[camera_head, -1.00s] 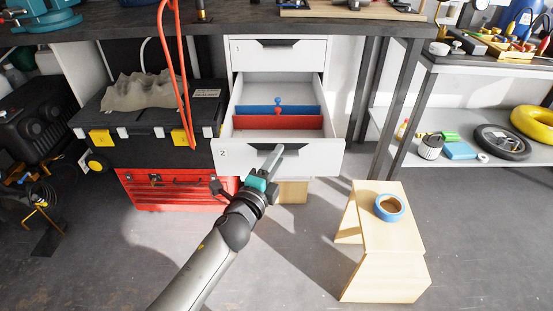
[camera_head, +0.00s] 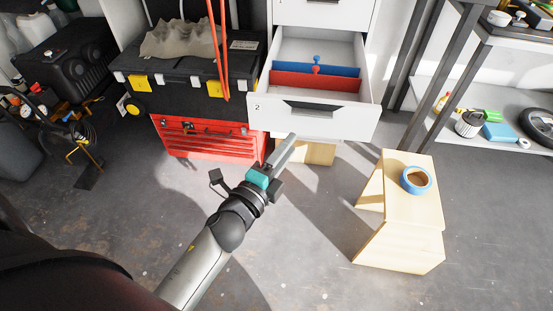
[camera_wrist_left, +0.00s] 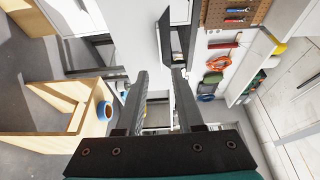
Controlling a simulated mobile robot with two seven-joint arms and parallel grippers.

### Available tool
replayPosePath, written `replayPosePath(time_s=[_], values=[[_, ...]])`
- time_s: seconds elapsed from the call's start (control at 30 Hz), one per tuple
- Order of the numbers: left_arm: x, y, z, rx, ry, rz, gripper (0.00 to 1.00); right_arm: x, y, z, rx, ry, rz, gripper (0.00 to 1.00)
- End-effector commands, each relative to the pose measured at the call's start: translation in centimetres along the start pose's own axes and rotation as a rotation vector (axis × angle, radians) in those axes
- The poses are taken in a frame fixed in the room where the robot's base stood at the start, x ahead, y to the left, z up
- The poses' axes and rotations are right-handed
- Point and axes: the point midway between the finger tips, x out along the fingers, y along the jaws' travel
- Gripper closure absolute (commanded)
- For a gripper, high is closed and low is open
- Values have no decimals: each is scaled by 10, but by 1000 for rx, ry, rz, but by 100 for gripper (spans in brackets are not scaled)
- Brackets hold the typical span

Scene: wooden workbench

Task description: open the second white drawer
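The white drawer marked 2 (camera_head: 345,125) is pulled out of the white cabinet, its inside showing. Its front has a dark recessed handle (camera_head: 310,108), and a dark handle also shows beyond the fingers in the left wrist view (camera_wrist_left: 178,42). A blue divider (camera_head: 335,70) and a red divider (camera_head: 315,83) stand inside the drawer. My left gripper (camera_head: 289,142) is just below and in front of the drawer front, apart from the handle in the head view. In the left wrist view its two fingers (camera_wrist_left: 158,72) are apart with nothing held between them. My right gripper is out of view.
A wooden step stool (camera_head: 410,200) with a blue tape roll (camera_head: 416,180) stands to the right. A red toolbox (camera_head: 205,138) under a black case (camera_head: 185,85) stands left of the drawer. A shelf (camera_head: 490,125) is at the right. The floor in front is clear.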

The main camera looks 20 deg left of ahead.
Motion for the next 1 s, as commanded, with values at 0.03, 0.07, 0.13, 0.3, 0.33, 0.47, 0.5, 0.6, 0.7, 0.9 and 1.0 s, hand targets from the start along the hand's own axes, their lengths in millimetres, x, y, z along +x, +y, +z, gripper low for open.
replayPosePath(time_s=[0.03, 0.07, 0.13, 0.3, 0.33, 0.47, 0.5, 0.6, 0.7, 0.9, 1.0], values=[[-9, 0, 0, -3, -1, 3, 64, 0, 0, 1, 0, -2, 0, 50], [-13, 0, 0, -3, -1, 3, 64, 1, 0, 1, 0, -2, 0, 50], [-22, 0, 0, -2, -2, 2, 64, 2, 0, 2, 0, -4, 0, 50], [-37, 0, 0, -1, -1, 0, 64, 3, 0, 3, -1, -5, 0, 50], [-39, 0, 0, -1, -1, 1, 64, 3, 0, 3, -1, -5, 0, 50], [-42, 0, 0, 0, 0, 0, 64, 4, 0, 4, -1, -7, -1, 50], [-42, 0, 0, 0, 0, -1, 64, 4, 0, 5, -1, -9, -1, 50], [-42, 0, 0, 0, 1, -1, 64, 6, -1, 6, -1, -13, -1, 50], [-42, 0, 0, 0, 0, -1, 64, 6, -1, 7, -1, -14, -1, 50], [-42, 0, 0, 0, 0, 0, 64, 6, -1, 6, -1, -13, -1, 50], [-42, 2, 0, -7, -1, 6, 64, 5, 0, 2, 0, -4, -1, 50]])
